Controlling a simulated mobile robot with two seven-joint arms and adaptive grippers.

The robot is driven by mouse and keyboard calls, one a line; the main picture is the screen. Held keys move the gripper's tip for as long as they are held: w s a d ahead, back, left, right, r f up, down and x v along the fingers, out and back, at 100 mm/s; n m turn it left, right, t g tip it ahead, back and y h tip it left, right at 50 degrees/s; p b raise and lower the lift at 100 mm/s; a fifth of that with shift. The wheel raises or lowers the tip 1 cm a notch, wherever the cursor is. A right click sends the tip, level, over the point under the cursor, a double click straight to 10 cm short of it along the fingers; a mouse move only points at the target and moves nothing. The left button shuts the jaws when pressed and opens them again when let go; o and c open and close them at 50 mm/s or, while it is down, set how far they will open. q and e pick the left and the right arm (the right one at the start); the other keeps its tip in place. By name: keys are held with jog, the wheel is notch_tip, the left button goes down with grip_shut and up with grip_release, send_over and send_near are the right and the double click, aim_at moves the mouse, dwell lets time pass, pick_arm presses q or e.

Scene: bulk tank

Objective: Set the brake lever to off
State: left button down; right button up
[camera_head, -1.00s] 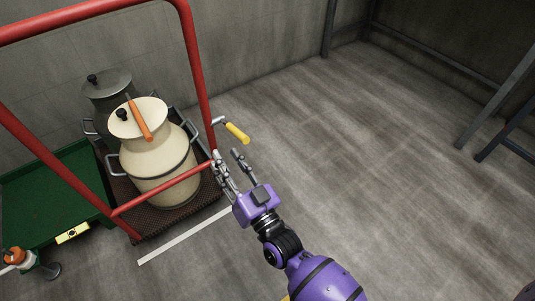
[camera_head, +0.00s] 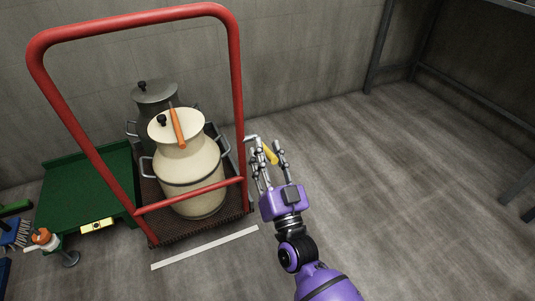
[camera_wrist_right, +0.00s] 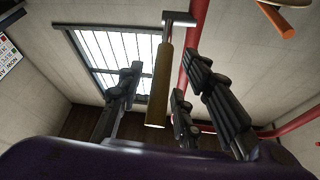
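The brake lever, a metal arm with a yellow grip (camera_head: 270,154), sticks out from the right upright of the red trolley frame (camera_head: 237,85). My right gripper (camera_head: 268,150) is just in front of the lever, with its fingers open. In the right wrist view, the yellow grip (camera_wrist_right: 159,85) lies between the spread fingers of the gripper (camera_wrist_right: 165,85); I cannot tell whether any finger touches it. In the head view the fingers partly hide the grip. My left gripper is not in view.
A cream milk can (camera_head: 189,160) with an orange-handled tool (camera_head: 177,128) on its lid and a grey can (camera_head: 155,92) stand on the trolley. A green platform (camera_head: 85,187) is at left. Floor to the right is clear.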

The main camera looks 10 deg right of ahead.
grip_shut()
dwell(0.4)
